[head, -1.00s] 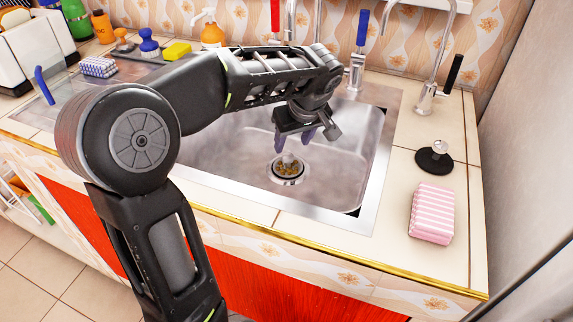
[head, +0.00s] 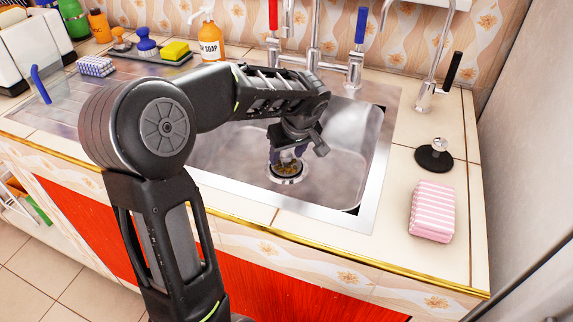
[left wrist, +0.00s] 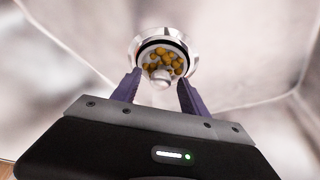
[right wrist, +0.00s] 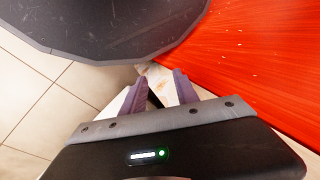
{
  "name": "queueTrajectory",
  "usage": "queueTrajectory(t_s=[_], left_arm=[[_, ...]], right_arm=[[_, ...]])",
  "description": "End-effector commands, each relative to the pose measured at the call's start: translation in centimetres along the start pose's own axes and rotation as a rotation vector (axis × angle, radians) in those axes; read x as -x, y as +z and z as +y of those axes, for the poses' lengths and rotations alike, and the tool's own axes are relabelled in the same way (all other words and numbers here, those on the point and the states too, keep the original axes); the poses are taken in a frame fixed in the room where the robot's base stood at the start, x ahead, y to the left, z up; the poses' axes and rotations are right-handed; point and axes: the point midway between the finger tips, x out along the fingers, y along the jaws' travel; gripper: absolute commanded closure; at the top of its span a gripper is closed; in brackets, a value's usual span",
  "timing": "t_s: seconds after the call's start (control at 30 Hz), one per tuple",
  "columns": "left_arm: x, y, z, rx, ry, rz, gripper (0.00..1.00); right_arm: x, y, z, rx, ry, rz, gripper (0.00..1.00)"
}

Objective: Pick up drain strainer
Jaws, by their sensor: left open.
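The drain strainer (head: 286,170) sits in the drain at the bottom of the steel sink. It is a round metal cup with a pale knob and yellow-brown bits inside. It also shows in the left wrist view (left wrist: 165,60), just beyond my fingertips. My left gripper (head: 287,157) is open over the strainer. In the left wrist view its two purple fingers (left wrist: 158,82) stand either side of the knob, and I cannot tell whether they touch it. My right gripper (right wrist: 160,77) shows only in its wrist view, low by the red cabinet front, open and empty.
The sink's walls (head: 340,135) surround my left gripper. A faucet (head: 314,45) with red and blue handles stands behind. On the right counter are a black stopper (head: 434,160) and a pink striped sponge (head: 432,212). A soap bottle (head: 209,40) stands at the back.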

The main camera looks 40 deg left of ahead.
Motion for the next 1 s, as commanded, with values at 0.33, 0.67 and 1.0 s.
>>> queueTrajectory(t_s=[0.33,0.67,1.0], left_arm=[[-0.67,0.00,0.00,0.000,0.000,0.000,0.48],[-0.65,0.00,-0.01,0.000,0.000,0.000,0.48],[-0.64,0.00,0.00,0.000,0.000,0.000,0.75]], right_arm=[[-0.05,0.00,0.02,0.000,0.000,0.000,0.64],[-0.05,0.00,0.02,0.000,0.000,0.000,0.64],[-0.05,0.00,0.02,0.000,0.000,0.000,0.64]])
